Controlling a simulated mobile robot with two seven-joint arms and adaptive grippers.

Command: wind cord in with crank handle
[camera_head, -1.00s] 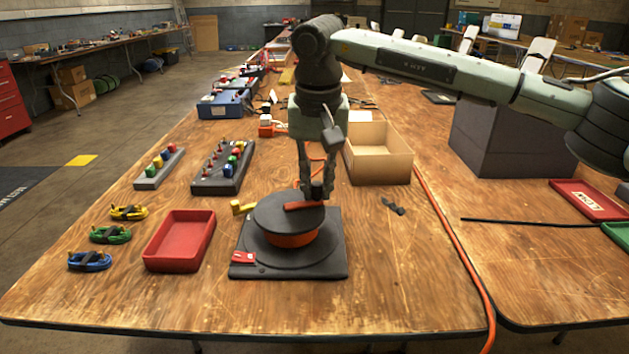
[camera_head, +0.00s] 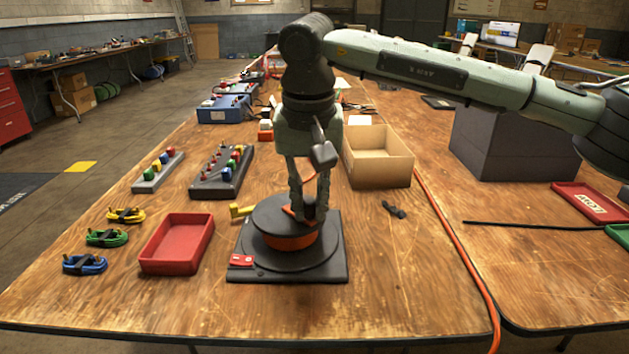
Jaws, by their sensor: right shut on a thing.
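A black cord reel (camera_head: 268,215) with a round top stands on a dark square base plate (camera_head: 250,272) at the table's front middle. Orange cord (camera_head: 290,243) shows wound around it beneath the top disc. A short orange crank arm (camera_head: 288,211) lies on the top, partly covered by my fingers. My right gripper (camera_head: 309,214) comes down from above and is shut on the crank handle at the right part of the disc. The grip of the handle is hidden between the fingers. My left gripper is not in view.
A red tray (camera_head: 177,244) and several cord bundles (camera_head: 105,238) lie left of the reel. A cardboard box (camera_head: 379,160) stands behind right. A small black item (camera_head: 394,210) lies right. An orange cord (camera_head: 455,235) runs along the table's right side.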

